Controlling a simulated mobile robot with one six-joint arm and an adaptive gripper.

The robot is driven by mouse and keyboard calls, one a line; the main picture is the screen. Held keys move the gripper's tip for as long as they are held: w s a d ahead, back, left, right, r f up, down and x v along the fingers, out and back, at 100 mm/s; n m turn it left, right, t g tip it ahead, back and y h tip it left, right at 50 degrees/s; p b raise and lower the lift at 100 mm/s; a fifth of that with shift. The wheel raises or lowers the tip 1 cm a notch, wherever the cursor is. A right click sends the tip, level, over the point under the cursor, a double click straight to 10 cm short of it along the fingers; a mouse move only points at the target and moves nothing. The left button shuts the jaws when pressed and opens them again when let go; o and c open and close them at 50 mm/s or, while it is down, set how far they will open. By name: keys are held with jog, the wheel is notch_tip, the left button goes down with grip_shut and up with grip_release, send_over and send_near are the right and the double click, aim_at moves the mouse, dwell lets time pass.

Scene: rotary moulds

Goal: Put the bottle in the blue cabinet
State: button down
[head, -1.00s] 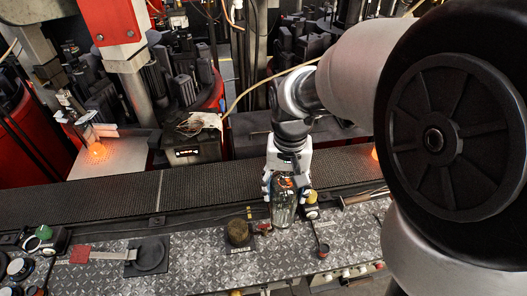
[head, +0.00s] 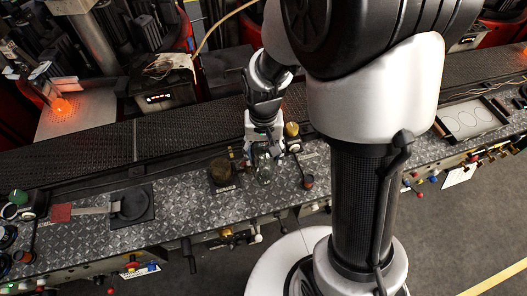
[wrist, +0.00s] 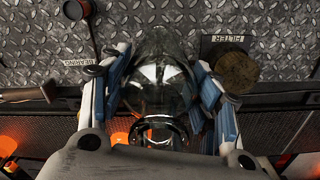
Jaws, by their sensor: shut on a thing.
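A clear glass bottle (head: 264,170) is held between the fingers of my gripper (head: 264,150), over the diamond-plate bench top. In the wrist view the bottle (wrist: 158,85) fills the space between the two fingers of my gripper (wrist: 160,88), with its round mouth toward the camera. I cannot tell whether its base touches the plate. The blue cabinet is in none of the views.
The metal bench (head: 90,235) carries a brown round piece (head: 222,170) just left of the bottle and a small cup (head: 308,182) to its right. A dark conveyor belt (head: 190,125) runs behind. Grey floor (head: 450,240) lies open at the lower right.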

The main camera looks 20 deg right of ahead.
jog(key=shift+r, duration=0.1)
jog(key=c, duration=0.6)
grip_release()
jog(key=shift+o, duration=0.2)
